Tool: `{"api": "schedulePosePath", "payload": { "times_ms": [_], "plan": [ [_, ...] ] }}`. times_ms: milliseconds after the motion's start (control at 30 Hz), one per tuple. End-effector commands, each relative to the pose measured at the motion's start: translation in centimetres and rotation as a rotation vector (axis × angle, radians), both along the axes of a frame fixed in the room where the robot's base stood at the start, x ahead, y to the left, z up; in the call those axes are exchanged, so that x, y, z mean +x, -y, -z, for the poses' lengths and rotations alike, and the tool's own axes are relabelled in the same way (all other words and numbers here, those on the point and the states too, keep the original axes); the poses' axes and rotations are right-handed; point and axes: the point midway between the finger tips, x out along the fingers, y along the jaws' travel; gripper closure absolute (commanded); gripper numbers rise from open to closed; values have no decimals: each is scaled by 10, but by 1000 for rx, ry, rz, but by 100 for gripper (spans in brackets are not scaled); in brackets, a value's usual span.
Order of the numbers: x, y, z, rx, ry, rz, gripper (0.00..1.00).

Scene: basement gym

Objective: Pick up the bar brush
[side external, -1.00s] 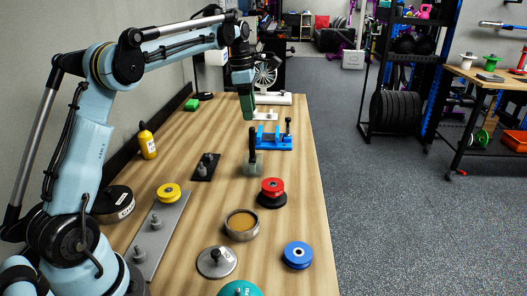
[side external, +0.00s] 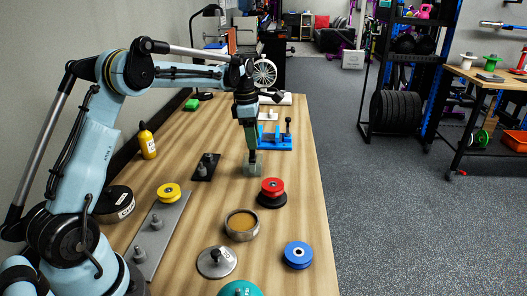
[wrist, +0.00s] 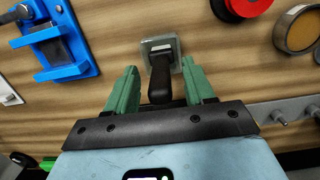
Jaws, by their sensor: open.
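The bar brush (side external: 253,168) stands on the wooden bench with its pale grey-green block down and black handle up. In the wrist view, the brush's handle (wrist: 160,82) points toward me, between the two green fingers of my gripper (wrist: 159,72). There is a visible gap on both sides of the handle. In the side view, my gripper (side external: 251,135) points down directly over the brush and hides part of the handle.
A blue vise-like fixture (side external: 272,141) stands just behind the brush. A metal bowl (side external: 241,225) sits nearer the camera.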

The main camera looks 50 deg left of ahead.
Motion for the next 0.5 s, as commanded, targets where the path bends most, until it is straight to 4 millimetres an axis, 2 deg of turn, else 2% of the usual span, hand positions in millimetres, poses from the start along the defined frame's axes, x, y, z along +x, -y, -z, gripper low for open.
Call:
{"api": "schedulePosePath", "payload": {
  "times_ms": [100,433,500],
  "plan": [
    [0,0,0,0,0,0,47],
    [0,0,0,0,0,0,97],
    [0,0,0,0,0,0,100]
  ]
}}
